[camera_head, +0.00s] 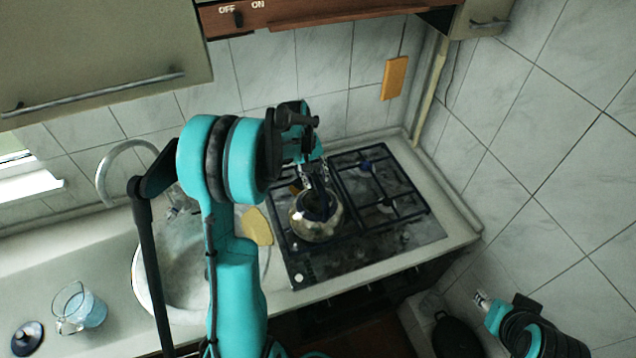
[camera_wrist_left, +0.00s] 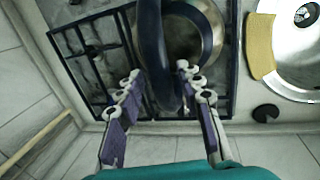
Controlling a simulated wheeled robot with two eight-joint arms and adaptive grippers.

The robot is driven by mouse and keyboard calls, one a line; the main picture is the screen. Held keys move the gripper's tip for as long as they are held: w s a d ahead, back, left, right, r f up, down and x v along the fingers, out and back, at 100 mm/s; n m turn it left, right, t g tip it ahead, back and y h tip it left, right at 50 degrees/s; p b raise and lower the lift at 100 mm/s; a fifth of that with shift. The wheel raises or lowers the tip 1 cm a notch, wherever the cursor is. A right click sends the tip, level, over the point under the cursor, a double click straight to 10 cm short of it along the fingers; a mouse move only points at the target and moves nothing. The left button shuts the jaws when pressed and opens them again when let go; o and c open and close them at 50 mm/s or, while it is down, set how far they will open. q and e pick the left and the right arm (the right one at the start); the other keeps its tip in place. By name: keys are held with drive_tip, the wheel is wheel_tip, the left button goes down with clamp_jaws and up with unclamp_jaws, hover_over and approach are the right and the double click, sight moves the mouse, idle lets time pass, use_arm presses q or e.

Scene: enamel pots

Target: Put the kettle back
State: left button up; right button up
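The kettle (camera_head: 316,226) is a shiny metal pot with a dark handle, standing on the left part of the black gas stove (camera_head: 405,240). My left gripper (camera_head: 314,176) is above it, pointing down at the handle. In the left wrist view the kettle (camera_wrist_left: 207,28) is at the top, its dark arched handle (camera_wrist_left: 152,45) reaching between the fingers. My left gripper (camera_wrist_left: 158,74) is open there, one finger on each side of the handle, with gaps visible. My right arm shows at the lower right of the head view; its gripper (camera_head: 482,299) is small and unclear.
A round sink (camera_head: 150,280) with a curved faucet (camera_head: 112,160) lies left of the stove, with a yellow cloth (camera_head: 257,226) between them. A glass jug (camera_head: 82,308) and a dark lid (camera_head: 27,338) sit on the left counter. Tiled walls bound the back and right.

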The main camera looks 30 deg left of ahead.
use_arm(q)
wheel_tip(320, 180, up, 8)
drive_tip(key=s+a, duration=0.1)
drive_tip(key=s+d+r+m+t+y, duration=0.25)
drive_tip(key=s+d+r+m, duration=0.35)
drive_tip(key=s+d, duration=0.4)
drive_tip(key=s+d+f+m+t, duration=0.1)
drive_tip(key=s+d+m+t, duration=0.2)
drive_tip(key=s+d, duration=0.4)
drive_tip(key=shift+s+d+f+m+h, duration=0.15)
drive_tip(key=shift+s+f+m+h, duration=0.2)
drive_tip(key=shift+s, duration=0.55)
wheel_tip(320, 180, down, 22)
drive_tip(key=b, duration=2.1)
drive_tip(key=shift+b, duration=0.35)
